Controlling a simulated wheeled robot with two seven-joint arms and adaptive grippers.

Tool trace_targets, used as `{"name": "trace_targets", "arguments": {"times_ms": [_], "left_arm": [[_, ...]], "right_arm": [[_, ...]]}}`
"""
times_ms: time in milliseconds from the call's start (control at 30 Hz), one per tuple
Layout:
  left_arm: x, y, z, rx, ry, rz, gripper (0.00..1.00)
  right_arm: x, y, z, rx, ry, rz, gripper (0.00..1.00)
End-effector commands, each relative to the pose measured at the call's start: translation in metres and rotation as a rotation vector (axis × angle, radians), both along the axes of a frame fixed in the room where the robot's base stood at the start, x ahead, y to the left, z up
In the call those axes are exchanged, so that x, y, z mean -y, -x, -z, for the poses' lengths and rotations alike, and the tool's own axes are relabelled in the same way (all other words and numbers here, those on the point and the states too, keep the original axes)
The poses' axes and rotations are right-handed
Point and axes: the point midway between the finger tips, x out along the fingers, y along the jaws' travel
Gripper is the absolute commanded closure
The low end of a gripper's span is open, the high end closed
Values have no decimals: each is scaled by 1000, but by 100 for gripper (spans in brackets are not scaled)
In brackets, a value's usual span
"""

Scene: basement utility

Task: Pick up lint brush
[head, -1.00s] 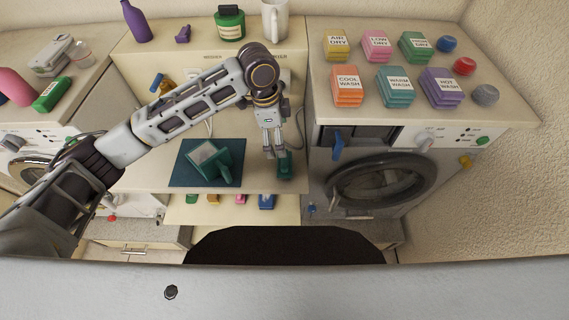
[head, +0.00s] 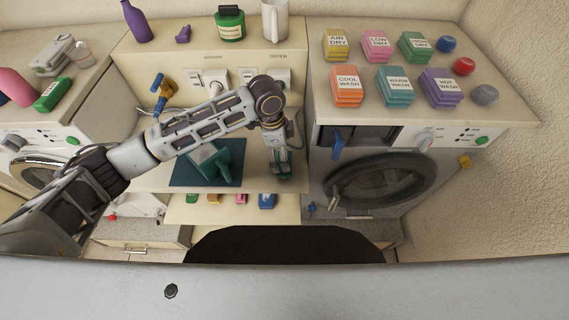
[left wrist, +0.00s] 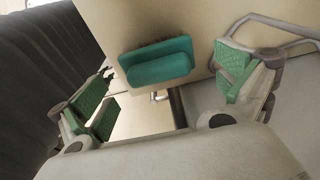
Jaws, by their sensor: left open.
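The lint brush (left wrist: 158,62) is a teal block with a dark bristle strip along its far edge. It lies on the cream counter (head: 255,185) near the front edge, and in the left wrist view it sits between and beyond the two fingers. In the head view the brush is mostly hidden by my left gripper (head: 279,172). My left gripper, also seen in the left wrist view (left wrist: 165,100), is open and empty, with green finger pads on either side of the brush. It points down at the brush. My right gripper is not in view.
A green iron-like object (head: 211,163) rests on a dark teal mat (head: 188,176) left of my gripper. The right washer (head: 375,185) stands close on the right. Outlets and plugs (head: 217,80) line the wall behind. A lower shelf (head: 180,212) holds small coloured items.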

Motion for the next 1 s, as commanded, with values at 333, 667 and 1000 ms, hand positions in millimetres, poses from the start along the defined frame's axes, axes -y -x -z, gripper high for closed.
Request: {"name": "trace_targets", "arguments": {"times_ms": [333, 667, 1000], "left_arm": [[4, 3, 20, -3, -1, -1, 0], [9, 4, 49, -1, 0, 0, 0], [9, 4, 51, 0, 0, 0, 0]], "right_arm": [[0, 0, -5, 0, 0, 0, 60], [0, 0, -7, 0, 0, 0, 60], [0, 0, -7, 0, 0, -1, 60]]}}
